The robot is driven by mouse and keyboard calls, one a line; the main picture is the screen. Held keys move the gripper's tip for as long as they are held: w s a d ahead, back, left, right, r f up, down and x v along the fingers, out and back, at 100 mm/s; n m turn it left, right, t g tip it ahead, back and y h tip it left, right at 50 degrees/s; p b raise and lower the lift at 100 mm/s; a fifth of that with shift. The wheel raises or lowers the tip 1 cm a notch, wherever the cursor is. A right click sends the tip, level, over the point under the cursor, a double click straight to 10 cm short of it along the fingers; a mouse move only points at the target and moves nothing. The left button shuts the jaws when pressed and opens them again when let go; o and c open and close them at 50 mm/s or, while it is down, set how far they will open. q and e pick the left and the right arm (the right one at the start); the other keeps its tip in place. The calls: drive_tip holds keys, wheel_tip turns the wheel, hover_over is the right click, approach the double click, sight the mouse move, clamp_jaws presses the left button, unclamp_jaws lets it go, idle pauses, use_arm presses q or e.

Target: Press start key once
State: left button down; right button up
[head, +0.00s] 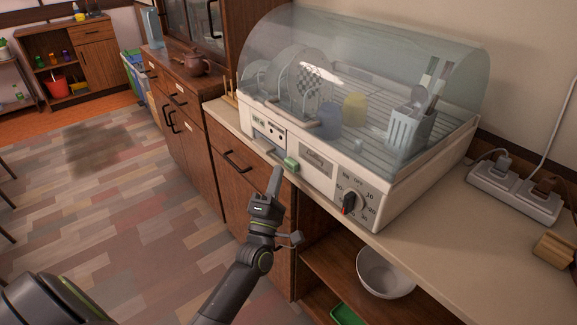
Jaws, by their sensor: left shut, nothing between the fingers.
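The dish dryer (310,190) stands on the counter with a white body and a clear domed cover that is down. A green key (291,163) sticks out of its front panel; I cannot read any label on it, so I cannot tell for sure that it is the start key. A dial (349,203) with a black and red knob sits further right on the panel. My left gripper (275,174) is shut and empty, pointing up just below and left of the green key. A small gap seems to show between them. My right gripper is not in view.
Plates, cups and a utensil holder (406,133) are inside the dryer. A power strip (515,192) and a wooden block (553,250) lie on the counter at right. A white bowl (384,272) sits on the shelf below.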

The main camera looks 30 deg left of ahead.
use_arm(q)
drive_tip(key=shift+w, duration=0.1)
idle(0.3)
drive_tip(key=shift+w+d, duration=0.15)
drive_tip(key=shift+w, duration=0.2)
drive_tip(key=shift+w+d+b, duration=0.3)
drive_tip(key=shift+w, duration=0.45)
idle(0.9)
drive_tip(key=shift+s, duration=0.15)
drive_tip(key=shift+s+a, duration=0.25)
drive_tip(key=shift+s, duration=0.3)
drive_tip(key=shift+s+a, duration=0.2)
drive_tip(key=shift+s, duration=0.3)
drive_tip(key=s, duration=0.1)
drive_tip(key=s+a, duration=0.1)
drive_tip(key=s, duration=0.1)
drive_tip(key=s+a+p, duration=0.1)
drive_tip(key=shift+s, duration=0.3)
drive_tip(key=shift+f, duration=0.1)
idle(0.6)
